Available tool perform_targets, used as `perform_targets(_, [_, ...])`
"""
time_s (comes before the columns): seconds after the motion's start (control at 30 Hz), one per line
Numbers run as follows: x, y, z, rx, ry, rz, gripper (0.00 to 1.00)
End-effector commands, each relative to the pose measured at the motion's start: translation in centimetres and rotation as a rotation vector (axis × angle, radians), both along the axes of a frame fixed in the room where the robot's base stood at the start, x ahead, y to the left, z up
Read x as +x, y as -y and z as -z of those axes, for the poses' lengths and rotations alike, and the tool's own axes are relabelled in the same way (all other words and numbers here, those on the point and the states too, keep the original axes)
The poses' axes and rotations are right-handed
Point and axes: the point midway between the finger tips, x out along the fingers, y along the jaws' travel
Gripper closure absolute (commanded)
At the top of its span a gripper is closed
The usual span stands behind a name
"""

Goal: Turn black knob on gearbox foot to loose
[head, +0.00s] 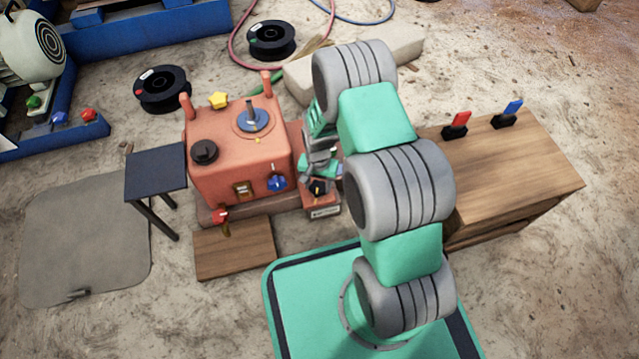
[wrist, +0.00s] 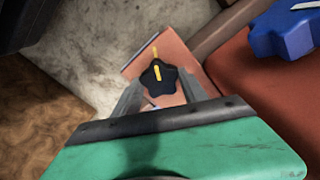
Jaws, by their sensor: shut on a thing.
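The black knob (wrist: 157,80) is star-shaped with a yellow stripe and sits on the orange gearbox foot (wrist: 174,50). In the wrist view its stripe points roughly up, near a short yellow mark on the foot. My gripper (wrist: 158,88) has one finger on each side of the knob and is shut on it. In the head view my gripper (head: 318,178) is at the foot, right of the orange gearbox (head: 225,165). The black knob (head: 319,188) shows only partly there, below my gripper.
A blue knob (head: 277,183) on the gearbox front is close by and shows in the wrist view (wrist: 283,30). A wooden bench (head: 510,170) stands to the right.

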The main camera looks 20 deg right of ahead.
Motion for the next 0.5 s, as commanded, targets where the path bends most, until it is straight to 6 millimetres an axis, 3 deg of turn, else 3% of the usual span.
perform_targets(0.27, [-0.06,0.05,-0.14,-0.005,-0.001,-0.109,0.9])
perform_targets(0.5, [-0.07,0.01,-0.2,-0.004,-0.002,-0.305,0.9])
